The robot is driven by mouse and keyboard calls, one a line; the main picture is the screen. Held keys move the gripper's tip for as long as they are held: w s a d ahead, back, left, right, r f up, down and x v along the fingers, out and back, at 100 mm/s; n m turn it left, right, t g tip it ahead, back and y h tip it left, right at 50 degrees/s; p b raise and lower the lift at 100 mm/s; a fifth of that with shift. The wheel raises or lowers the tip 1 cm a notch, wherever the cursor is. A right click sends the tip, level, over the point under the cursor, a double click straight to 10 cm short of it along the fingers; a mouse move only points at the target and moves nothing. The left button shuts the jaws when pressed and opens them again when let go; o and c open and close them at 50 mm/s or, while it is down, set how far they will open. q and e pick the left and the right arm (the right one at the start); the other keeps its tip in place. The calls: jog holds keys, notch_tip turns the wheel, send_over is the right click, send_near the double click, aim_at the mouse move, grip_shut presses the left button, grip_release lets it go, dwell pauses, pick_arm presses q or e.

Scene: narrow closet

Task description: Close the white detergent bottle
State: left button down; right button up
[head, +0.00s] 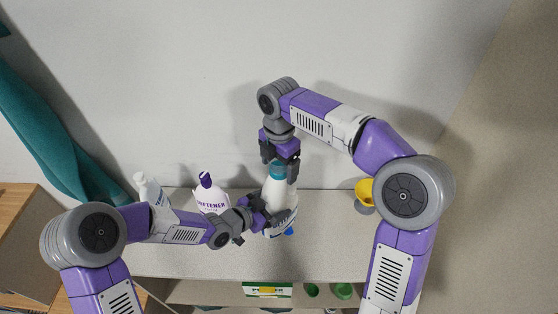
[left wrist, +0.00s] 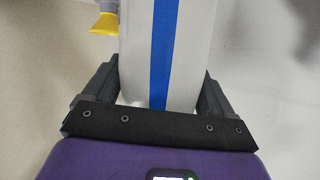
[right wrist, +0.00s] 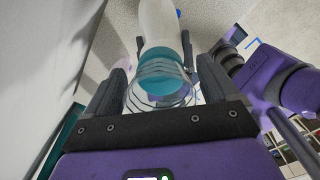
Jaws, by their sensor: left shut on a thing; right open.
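The white detergent bottle (head: 278,190) stands upright on the shelf, with a teal top part (head: 278,169). My left gripper (head: 268,216) is shut on its body from the left. The left wrist view shows the white body with a blue stripe (left wrist: 163,50) between the fingers. My right gripper (head: 280,160) is above the bottle, pointing down, its open fingers on either side of the top. In the right wrist view, a clear ridged cap (right wrist: 160,93) lies between the fingers, in line with the teal neck (right wrist: 165,60). I cannot tell whether the cap is fully seated.
A softener bottle (head: 211,196) with a purple cap and another white bottle (head: 152,190) stand to the left. A yellow scoop-like thing (head: 364,190) is at the right. A lower shelf holds a green-and-white box (head: 267,289). The shelf front (head: 180,261) is clear.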

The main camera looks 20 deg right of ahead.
pick_arm(q)
jog(key=shift+f, duration=0.1)
pick_arm(e)
jog(key=c, duration=1.1)
jog(key=m, duration=2.3)
jog(key=shift+f+m, duration=0.1)
jog(key=shift+m, duration=0.3)
jog(key=o, duration=1.2)
